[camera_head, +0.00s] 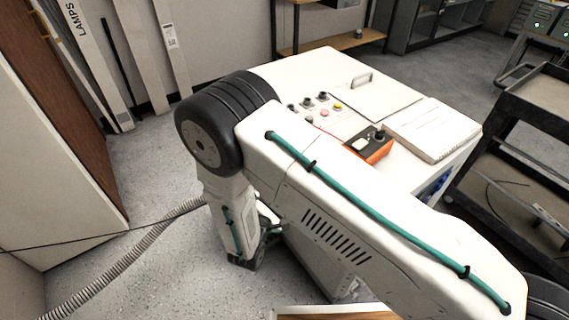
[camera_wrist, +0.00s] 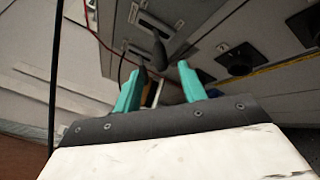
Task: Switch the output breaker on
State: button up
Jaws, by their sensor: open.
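My gripper (camera_wrist: 160,69) is open in the wrist view, with its two teal fingers apart. It faces a grey panel (camera_wrist: 208,44) seen at a slant. A dark, rounded, lever-like part (camera_wrist: 160,48) shows just beyond and between the fingertips; I cannot tell whether it is the output breaker or which way it is set. No contact with the fingers is clear. In the head view my arm reaches down beside a white cabinet (camera_head: 310,68), and its near face is mostly hidden behind the arm.
The cabinet top carries several knobs and buttons (camera_head: 322,97), an orange box (camera_head: 372,147) and a white binder-like block (camera_head: 433,128). A black cart (camera_head: 520,140) stands at right. A grey hose (camera_head: 130,250) lies on the floor at left. Dark square fittings (camera_wrist: 237,60) sit on the panel.

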jog(key=x, duration=0.8)
jog(key=shift+w+f, duration=0.2)
jog(key=shift+w, duration=0.15)
jog(key=shift+a, duration=0.1)
grip_shut()
